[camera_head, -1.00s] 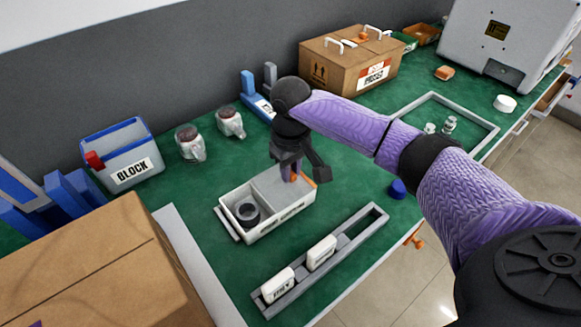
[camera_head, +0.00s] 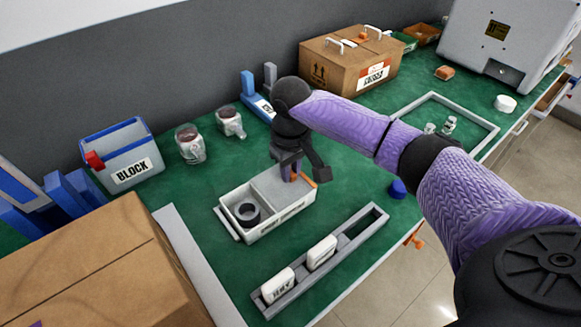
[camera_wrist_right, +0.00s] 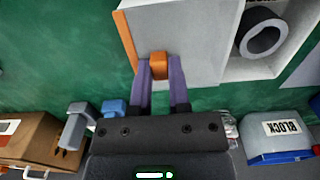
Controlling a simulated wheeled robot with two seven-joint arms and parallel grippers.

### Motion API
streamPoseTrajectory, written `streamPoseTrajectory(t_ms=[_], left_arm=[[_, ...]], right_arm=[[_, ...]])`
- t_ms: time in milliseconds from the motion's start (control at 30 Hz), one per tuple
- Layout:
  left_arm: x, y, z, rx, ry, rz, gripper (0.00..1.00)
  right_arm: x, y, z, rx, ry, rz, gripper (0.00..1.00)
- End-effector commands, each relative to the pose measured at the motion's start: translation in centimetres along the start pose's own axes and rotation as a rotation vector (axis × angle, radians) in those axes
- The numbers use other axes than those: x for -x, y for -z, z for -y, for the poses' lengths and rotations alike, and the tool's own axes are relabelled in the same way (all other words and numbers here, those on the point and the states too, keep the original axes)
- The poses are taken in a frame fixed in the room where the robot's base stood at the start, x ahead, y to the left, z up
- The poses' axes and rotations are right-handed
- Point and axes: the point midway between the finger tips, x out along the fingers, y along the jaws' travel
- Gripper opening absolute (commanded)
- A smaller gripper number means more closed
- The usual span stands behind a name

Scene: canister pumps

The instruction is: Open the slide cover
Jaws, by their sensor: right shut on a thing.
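The white box (camera_head: 264,229) stands on the green table, with a grey slide cover (camera_head: 279,186) over its right part. Its left part is uncovered and shows a dark ring (camera_head: 247,213) inside. The cover has an orange knob and an orange strip at its outer end. In the right wrist view, my right gripper (camera_wrist_right: 160,68) is shut on the orange knob (camera_wrist_right: 158,62), one purple finger on each side; the grey cover (camera_wrist_right: 190,40) lies under it. In the head view my right gripper (camera_head: 291,178) reaches down onto the cover. My left gripper is not in view.
A grey rail (camera_head: 345,243) with white blocks lies in front of the box. A blue BLOCK bin (camera_head: 128,165), glass jars (camera_head: 190,150) and a cardboard box (camera_head: 345,62) stand behind. A blue cap (camera_head: 397,188) lies to the right. A large carton (camera_head: 90,260) fills the front left.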

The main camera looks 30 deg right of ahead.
Motion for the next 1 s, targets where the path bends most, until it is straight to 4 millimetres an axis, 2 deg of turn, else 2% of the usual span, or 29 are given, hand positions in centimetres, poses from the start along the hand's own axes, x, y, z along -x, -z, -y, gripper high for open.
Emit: streamPoseTrajectory(t_ms=[133, 267, 433, 533, 800, 833, 1000], left_arm=[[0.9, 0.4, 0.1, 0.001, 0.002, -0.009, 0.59], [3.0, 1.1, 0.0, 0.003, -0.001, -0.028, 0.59], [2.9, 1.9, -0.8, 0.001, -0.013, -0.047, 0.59], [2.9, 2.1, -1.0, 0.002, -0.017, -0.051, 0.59], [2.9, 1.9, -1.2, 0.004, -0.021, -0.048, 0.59], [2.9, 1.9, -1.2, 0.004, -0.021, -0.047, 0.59], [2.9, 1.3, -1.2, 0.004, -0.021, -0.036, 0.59]], right_arm=[[0.4, 0.1, -0.8, -0.004, 0.002, -0.002, 0.00], [0.8, 0.1, -3.5, -0.007, 0.001, -0.001, 0.00], [0.1, 0.1, -6.6, -0.004, -0.001, 0.000, 0.00], [0.0, 0.0, -7.3, -0.002, 0.000, 0.001, 0.00], [0.0, 0.0, -7.5, 0.001, 0.001, 0.001, 0.00], [0.0, 0.0, -7.5, 0.000, 0.001, 0.001, 0.24], [0.0, 0.0, -7.4, 0.000, 0.001, 0.001, 0.59]])
